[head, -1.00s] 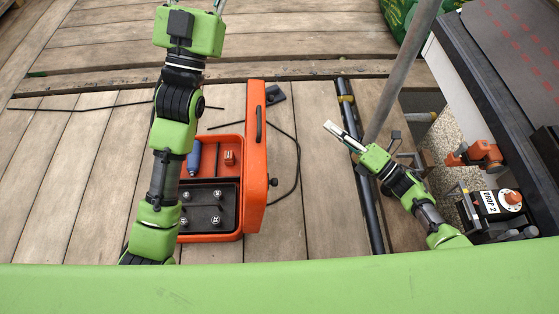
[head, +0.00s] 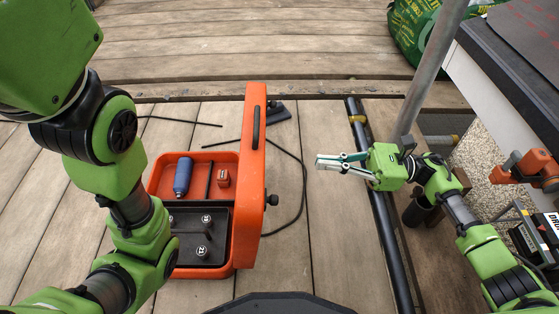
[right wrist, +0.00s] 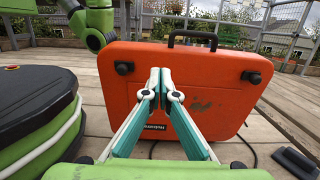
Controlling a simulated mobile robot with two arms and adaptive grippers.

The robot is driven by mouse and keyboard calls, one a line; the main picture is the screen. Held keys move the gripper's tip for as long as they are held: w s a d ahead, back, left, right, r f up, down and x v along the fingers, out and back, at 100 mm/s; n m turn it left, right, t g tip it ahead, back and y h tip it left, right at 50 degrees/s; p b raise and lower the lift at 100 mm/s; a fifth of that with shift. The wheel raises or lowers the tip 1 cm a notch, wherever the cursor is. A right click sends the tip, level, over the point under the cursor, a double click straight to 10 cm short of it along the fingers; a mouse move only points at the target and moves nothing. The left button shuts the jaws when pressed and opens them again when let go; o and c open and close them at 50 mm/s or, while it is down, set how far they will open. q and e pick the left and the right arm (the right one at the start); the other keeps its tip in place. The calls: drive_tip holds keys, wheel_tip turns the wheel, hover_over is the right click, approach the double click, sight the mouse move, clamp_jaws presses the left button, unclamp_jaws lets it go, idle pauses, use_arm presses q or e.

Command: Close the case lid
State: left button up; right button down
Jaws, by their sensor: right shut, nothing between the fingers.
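The orange case (head: 155,187) lies open on the wooden deck. Its lid (head: 249,195) stands upright along the right side, with a dark handle and a knob on its outer face. The lid's outer face (right wrist: 205,95) fills the middle of the right wrist view. Inside the case are a blue cylinder (head: 183,177), a small orange block (head: 223,178) and a black tray (head: 212,245) with several knobs. My right gripper (head: 319,162) is shut and empty, right of the lid and apart from it. It also shows in the right wrist view (right wrist: 160,82). My left gripper is out of view.
A black cable (head: 304,185) curls on the deck between lid and right gripper. A green bag (head: 412,30) is at the back.

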drive_tip(key=b, duration=0.4)
approach(251, 168)
drive_tip(key=w+a, duration=0.3)
drive_tip(key=a, duration=0.1)
drive_tip(key=shift+a+r, duration=0.1)
drive_tip(key=shift+p, duration=0.3)
